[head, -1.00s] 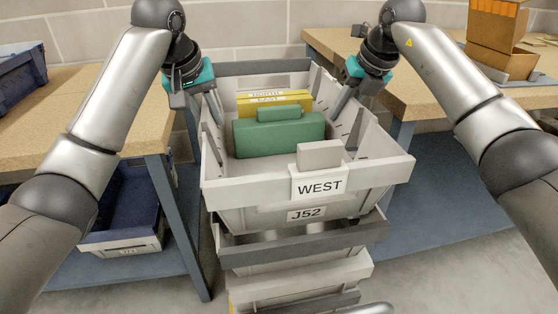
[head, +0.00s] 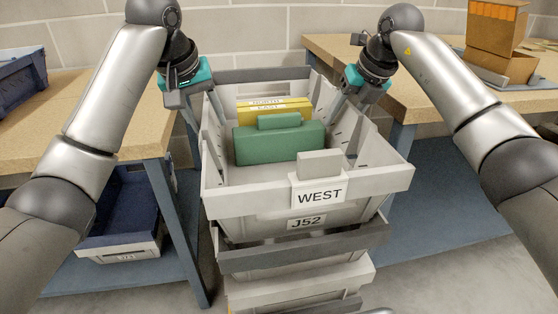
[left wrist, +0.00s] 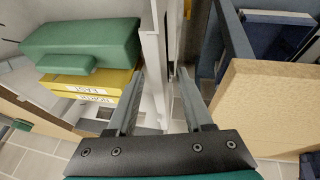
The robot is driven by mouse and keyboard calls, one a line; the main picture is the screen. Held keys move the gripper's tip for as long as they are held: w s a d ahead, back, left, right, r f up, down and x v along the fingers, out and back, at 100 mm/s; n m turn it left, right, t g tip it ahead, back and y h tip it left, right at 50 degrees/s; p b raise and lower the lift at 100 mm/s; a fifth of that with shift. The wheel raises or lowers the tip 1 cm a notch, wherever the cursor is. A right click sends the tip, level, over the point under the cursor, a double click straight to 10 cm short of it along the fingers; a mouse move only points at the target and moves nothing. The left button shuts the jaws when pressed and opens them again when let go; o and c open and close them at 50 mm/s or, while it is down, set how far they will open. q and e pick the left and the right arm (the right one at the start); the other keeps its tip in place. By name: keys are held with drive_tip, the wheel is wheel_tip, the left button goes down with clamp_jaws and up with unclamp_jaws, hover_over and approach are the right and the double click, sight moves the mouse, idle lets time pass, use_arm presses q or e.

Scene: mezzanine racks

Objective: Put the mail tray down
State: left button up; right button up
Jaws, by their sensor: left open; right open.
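The light grey mail tray (head: 240,203), with a WEST card and a J52 label on its front, sits level on top of a stack of similar trays. It holds a green case (head: 280,142) and yellow dividers marked NORTH and EAST. My left gripper (head: 203,104) is open at the tray's left side. In the left wrist view its fingers (left wrist: 158,72) stand apart, with the tray's pale side wall (left wrist: 152,60) between them. My right gripper (head: 343,103) is open at the right side wall; its fingertips are small and partly unclear.
Wooden benches stand close on the left (head: 90,128) and right (head: 440,75) of the stack. A blue bin (head: 120,248) lies on the shelf under the left bench. Cardboard boxes (head: 497,38) stand on the right bench. A brick wall is behind.

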drive_tip(key=shift+r, duration=0.1)
use_arm(q)
drive_tip(key=v, duration=1)
use_arm(e)
drive_tip(key=v, duration=1.2)
use_arm(q)
drive_tip(key=shift+r, duration=0.1)
drive_tip(key=p+v, duration=0.8)
drive_tip(key=p, duration=0.1)
use_arm(e)
wheel_tip(320, 180, up, 9)
use_arm(q)
drive_tip(key=shift+s+p, duration=0.1)
drive_tip(key=shift+p, duration=0.2)
use_arm(e)
drive_tip(key=shift+r, duration=0.15)
use_arm(q)
drive_tip(key=shift+r+p, duration=2.55)
drive_tip(key=shift+r, duration=0.05)
use_arm(e)
drive_tip(key=v, duration=0.8)
